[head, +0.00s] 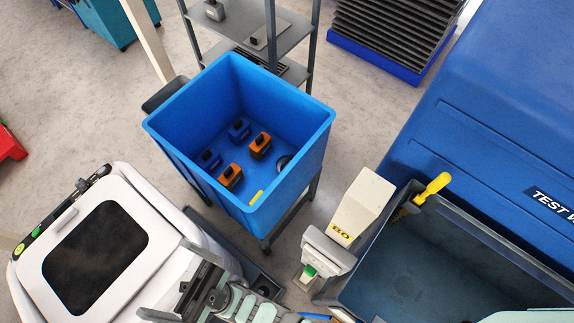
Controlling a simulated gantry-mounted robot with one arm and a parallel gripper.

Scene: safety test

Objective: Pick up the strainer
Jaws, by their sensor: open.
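A yellow-handled tool (432,188), which looks like the strainer, rests at the upper left corner of a dark grey tub (468,226). Its handle sticks up and to the right. Its lower end is small and partly hidden at the rim, so I cannot make out its mesh. My gripper (202,286) is at the bottom of the head view, left of centre. It is open and well apart from the yellow-handled tool, with no object visible in it.
A beige and grey device (357,214) stands just left of the tub. A blue bin (236,75) holds several blue and orange blocks. A white machine with a dark window (97,256) is at lower left. A large blue machine (500,100) fills the right. Floor shows between them.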

